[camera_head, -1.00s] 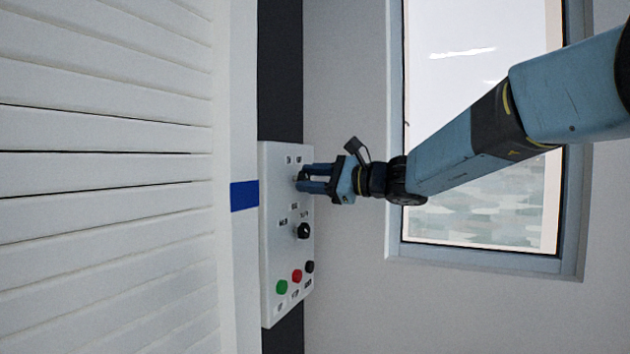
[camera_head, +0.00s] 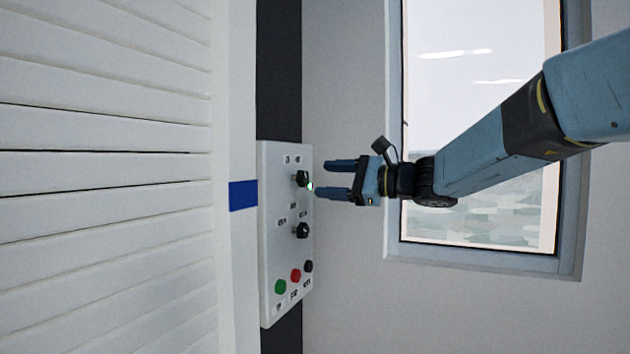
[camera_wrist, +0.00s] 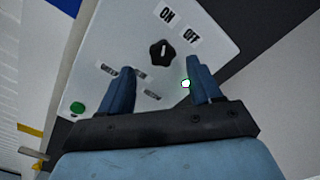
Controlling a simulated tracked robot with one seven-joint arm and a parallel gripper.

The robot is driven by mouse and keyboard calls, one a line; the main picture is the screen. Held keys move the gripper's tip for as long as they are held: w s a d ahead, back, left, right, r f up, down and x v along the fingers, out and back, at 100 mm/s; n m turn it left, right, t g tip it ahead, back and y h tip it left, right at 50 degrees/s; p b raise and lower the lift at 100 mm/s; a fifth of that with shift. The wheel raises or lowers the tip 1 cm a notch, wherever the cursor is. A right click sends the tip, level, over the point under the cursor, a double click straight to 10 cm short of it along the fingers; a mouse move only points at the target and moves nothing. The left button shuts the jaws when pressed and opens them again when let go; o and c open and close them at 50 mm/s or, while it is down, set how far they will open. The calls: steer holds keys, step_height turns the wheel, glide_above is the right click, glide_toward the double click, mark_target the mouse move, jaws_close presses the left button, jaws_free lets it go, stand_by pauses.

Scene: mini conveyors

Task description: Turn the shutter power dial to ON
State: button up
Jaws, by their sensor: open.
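The shutter power dial is a black knob (camera_head: 302,179) near the top of the white control panel (camera_head: 270,240). In the wrist view the dial (camera_wrist: 162,52) sits below the ON label (camera_wrist: 167,14) and left of the OFF label (camera_wrist: 190,36). Its small pale mark appears to point up towards ON. A small light (camera_head: 310,187) near the dial glows white-green; it also shows in the wrist view (camera_wrist: 186,84). My gripper (camera_head: 323,178) is open and empty, just right of the dial and apart from it. Its fingers (camera_wrist: 161,66) also show in the wrist view.
A second black dial (camera_head: 303,230) sits lower on the panel. Below it are a green button (camera_head: 281,287), a red button (camera_head: 296,275) and a black button (camera_head: 308,266). A white slatted shutter (camera_head: 110,180) fills the left. A window (camera_head: 480,130) is behind my arm.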

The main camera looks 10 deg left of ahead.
steer(key=v, duration=0.8)
steer(key=shift+s, duration=0.15)
steer(key=s+d+f+n+g+h, duration=0.1)
steer(key=s+d+f+n+h, duration=0.1)
steer(key=s+f+n+h, duration=0.3)
steer(key=s+d+f+n+g+h, duration=0.1)
steer(key=s+d+f+h, duration=0.15)
steer(key=s+f, duration=0.55)
steer(key=s+d+f+n+t+h, duration=0.1)
steer(key=s+d+f+n+h, duration=0.2)
steer(key=d, duration=0.4)
steer(key=s+d+f+n+h, duration=0.3)
steer(key=s+d+f+h, duration=0.3)
steer(key=d, duration=0.2)
steer(key=shift+s+t, duration=0.15)
steer(key=shift+t, duration=0.25)
steer(key=shift+a+h, duration=0.1)
steer(key=shift+h, duration=0.15)
